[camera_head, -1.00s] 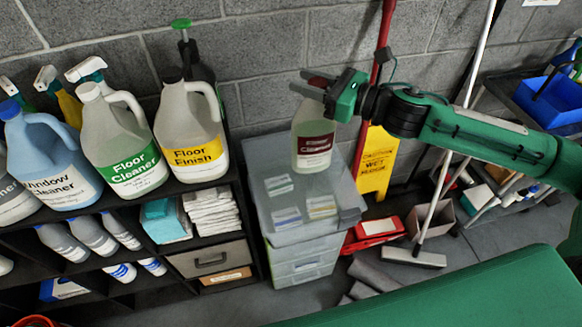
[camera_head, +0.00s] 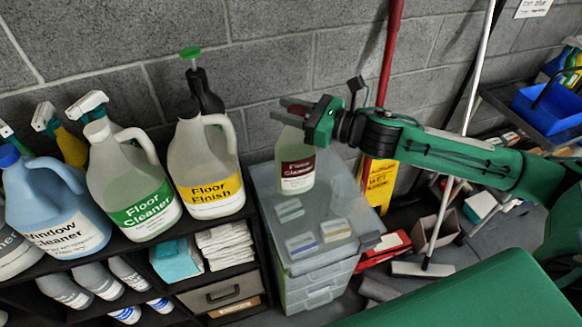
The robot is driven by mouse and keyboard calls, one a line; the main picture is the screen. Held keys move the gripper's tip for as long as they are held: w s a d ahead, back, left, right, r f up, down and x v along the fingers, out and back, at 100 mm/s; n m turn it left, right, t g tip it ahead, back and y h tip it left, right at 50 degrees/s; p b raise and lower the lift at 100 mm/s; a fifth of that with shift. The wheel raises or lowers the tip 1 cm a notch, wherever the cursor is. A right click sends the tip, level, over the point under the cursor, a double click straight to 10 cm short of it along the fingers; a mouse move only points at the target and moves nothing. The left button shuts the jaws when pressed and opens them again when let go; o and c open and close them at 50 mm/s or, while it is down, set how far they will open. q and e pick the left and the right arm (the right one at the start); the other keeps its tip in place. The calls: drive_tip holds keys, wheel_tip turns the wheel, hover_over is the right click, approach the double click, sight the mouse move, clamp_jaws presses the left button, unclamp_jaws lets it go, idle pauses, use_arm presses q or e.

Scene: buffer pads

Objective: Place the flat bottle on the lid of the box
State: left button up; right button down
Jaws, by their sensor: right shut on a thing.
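The flat bottle (camera_head: 296,155) is clear with a pale liquid and a dark red label reading "Cleaner". My right gripper (camera_head: 293,113) is shut on its top from the right side and holds it upright. The bottle is over the back part of the box's translucent grey lid (camera_head: 285,222). I cannot tell whether its base touches the lid. The box (camera_head: 310,287) is a stack of translucent drawers on the floor. My left gripper is not in view.
A dark shelf with a floor finish jug (camera_head: 205,165) stands close on the left. A yellow wet-floor sign (camera_head: 376,185) and a red pole (camera_head: 389,60) stand on the right.

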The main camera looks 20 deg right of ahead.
sight(288, 164)
wheel_tip(288, 164, down, 12)
drive_tip(key=shift+w+a+r+p, duration=0.15)
drive_tip(key=shift+r+p, duration=0.1)
drive_tip(key=shift+p, duration=0.6)
wheel_tip(288, 164, down, 4)
drive_tip(key=shift+f+p, duration=0.1)
drive_tip(key=shift+p, duration=0.45)
drive_tip(key=shift+f, duration=0.35)
drive_tip(key=shift+f, duration=0.1)
drive_tip(key=c, duration=1)
unclamp_jaws()
drive_tip(key=shift+f, duration=0.1)
